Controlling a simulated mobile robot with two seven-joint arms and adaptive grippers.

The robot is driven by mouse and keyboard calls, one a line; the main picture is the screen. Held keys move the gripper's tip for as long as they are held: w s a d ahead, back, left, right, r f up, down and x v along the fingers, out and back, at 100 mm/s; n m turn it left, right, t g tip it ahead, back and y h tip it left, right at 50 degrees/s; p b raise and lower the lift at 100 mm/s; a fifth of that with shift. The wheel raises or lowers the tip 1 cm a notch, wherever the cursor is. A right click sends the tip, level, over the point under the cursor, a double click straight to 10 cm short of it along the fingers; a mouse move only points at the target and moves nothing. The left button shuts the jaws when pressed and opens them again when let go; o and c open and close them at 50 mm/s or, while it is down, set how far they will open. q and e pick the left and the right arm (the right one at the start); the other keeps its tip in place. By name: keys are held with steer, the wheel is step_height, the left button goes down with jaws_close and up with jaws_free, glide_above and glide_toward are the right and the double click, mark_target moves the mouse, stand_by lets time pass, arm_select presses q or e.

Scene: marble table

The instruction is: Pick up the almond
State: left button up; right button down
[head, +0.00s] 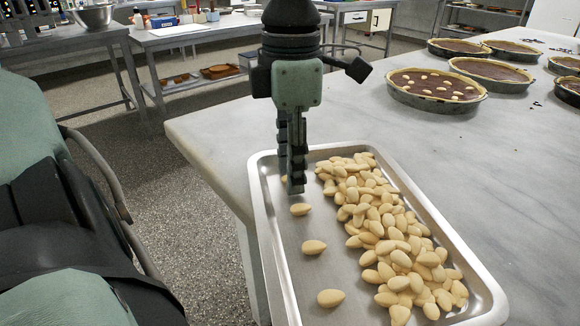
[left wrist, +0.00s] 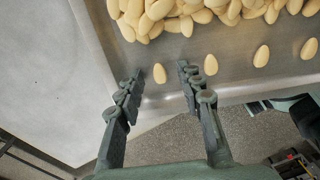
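In the head view that almond (head: 284,178) is mostly hidden behind the fingers. Three other single almonds lie in a row towards the front, the nearest of them just beside the fingers (head: 300,209). My right gripper is not in view.
A large heap of almonds (head: 385,230) fills the tray's right side. A chocolate tart dotted with almonds (head: 436,88) stands behind on the marble table (head: 520,170), with several plain tarts beyond. The marble left of the tray is bare. Benches stand in the background.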

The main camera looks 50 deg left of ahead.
arm_select(q)
steer(key=c, duration=0.7)
steer(key=shift+r, duration=0.1)
steer(key=shift+c, duration=0.2)
